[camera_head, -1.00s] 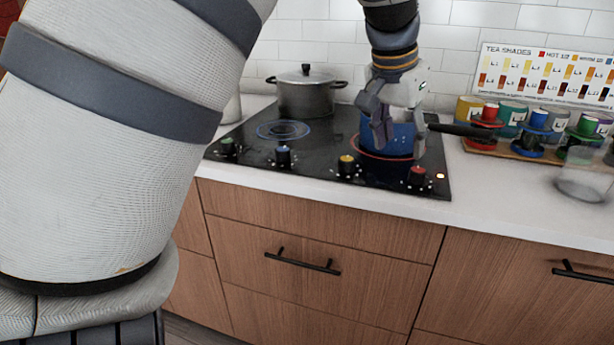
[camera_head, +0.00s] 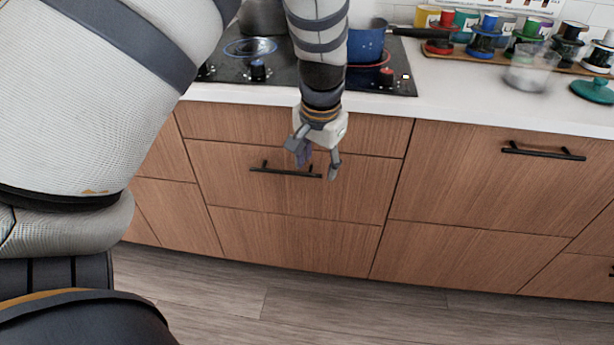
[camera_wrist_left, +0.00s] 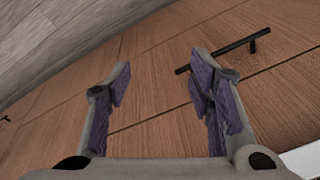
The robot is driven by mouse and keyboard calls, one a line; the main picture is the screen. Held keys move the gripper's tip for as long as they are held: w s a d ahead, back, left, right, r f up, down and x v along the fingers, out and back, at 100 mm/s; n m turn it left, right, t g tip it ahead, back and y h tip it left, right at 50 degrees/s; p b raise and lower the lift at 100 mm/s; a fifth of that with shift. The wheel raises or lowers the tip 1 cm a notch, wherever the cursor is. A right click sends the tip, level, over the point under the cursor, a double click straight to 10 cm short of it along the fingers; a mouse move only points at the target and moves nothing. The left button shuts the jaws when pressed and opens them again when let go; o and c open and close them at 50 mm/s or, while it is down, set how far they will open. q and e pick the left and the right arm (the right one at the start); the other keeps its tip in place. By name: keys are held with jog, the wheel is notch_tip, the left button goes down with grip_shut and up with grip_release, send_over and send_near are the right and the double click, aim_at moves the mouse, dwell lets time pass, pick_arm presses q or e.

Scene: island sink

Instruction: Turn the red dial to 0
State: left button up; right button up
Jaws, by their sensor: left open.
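The red dial (camera_head: 387,76) stands at the front right of the black cooktop (camera_head: 396,85) in the head view, close to a small lit indicator. Its pointer setting is too small to read. My left gripper (camera_head: 317,170) is open and empty, hanging in front of the wooden drawers, below and to the left of the dial. In the left wrist view its two fingers (camera_wrist_left: 160,85) are apart with only drawer front between them. The dial does not show in the wrist view. My right gripper is not in view.
A blue pan (camera_head: 366,45) sits on the red-ringed burner behind the dial. A blue dial (camera_head: 258,69) is farther left. The black drawer handle (camera_head: 286,171) is right behind my gripper. The counter (camera_head: 460,110) right of the cooktop is clear in front; a glass (camera_head: 530,68) stands farther back.

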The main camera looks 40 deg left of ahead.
pick_arm(q)
jog(key=s+f, duration=0.2)
jog(key=f, duration=0.1)
jog(key=shift+s+d, duration=0.1)
jog(key=shift+s, duration=0.15)
jog(key=s+d+f+g, duration=0.2)
jog(key=s+d+f, duration=0.1)
jog(key=s+f, duration=0.95)
jog(key=s+d+f+h, duration=0.1)
jog(key=s+d+f, duration=0.1)
jog(key=s, duration=0.8)
jog(key=s+d+f+g, duration=0.1)
jog(key=s+d, duration=0.4)
jog(key=s, duration=0.5)
jog(key=shift+s+f+m+g+h, duration=0.3)
jog(key=shift+f+h, duration=0.1)
jog(key=shift+f, duration=0.2)
